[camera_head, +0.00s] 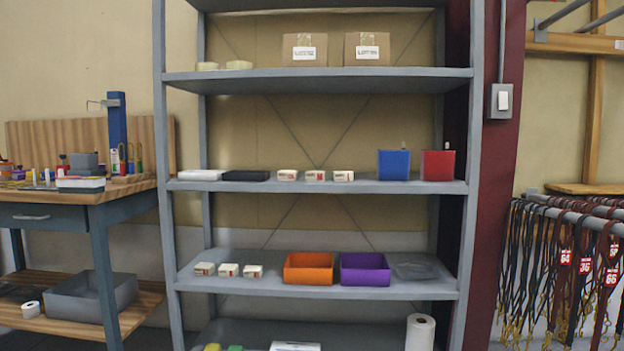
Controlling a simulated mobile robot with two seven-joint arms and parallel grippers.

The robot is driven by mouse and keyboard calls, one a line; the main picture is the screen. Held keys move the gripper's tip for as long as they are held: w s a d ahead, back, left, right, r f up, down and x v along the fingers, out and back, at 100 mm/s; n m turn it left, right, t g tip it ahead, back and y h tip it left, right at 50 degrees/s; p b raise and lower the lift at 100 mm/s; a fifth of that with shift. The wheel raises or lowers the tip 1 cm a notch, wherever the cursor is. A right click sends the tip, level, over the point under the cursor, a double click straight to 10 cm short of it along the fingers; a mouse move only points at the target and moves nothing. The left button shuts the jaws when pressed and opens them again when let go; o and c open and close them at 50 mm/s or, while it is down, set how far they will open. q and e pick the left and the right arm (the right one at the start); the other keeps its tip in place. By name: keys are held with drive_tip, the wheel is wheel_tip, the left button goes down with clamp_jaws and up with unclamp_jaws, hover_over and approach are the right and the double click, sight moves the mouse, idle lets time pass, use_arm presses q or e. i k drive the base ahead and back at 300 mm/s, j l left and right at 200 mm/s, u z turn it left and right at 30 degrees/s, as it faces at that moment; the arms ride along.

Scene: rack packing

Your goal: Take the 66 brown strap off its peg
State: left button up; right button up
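Several long straps hang from grey pegs (578,216) at the right edge. A red tag reading 66 (611,279) hangs low among them, close to the picture's edge. The strap behind that tag looks dark brown, but the straps overlap and I cannot trace it clearly up to its peg. Other red tags read 64 (566,257) and 36 (585,266); one more above the 66 tag is partly hard to read. Neither of my grippers is in view.
A grey shelf rack (320,188) fills the middle, holding blue (393,165), red (438,166), orange (308,268) and purple (364,269) bins. A dark red post (510,180) with a switch (501,101) stands between rack and straps. A workbench (80,195) is at left.

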sight(611, 274)
drive_tip(key=z, duration=1.45)
drive_tip(key=i+l, duration=0.1)
drive_tip(key=i, duration=0.75)
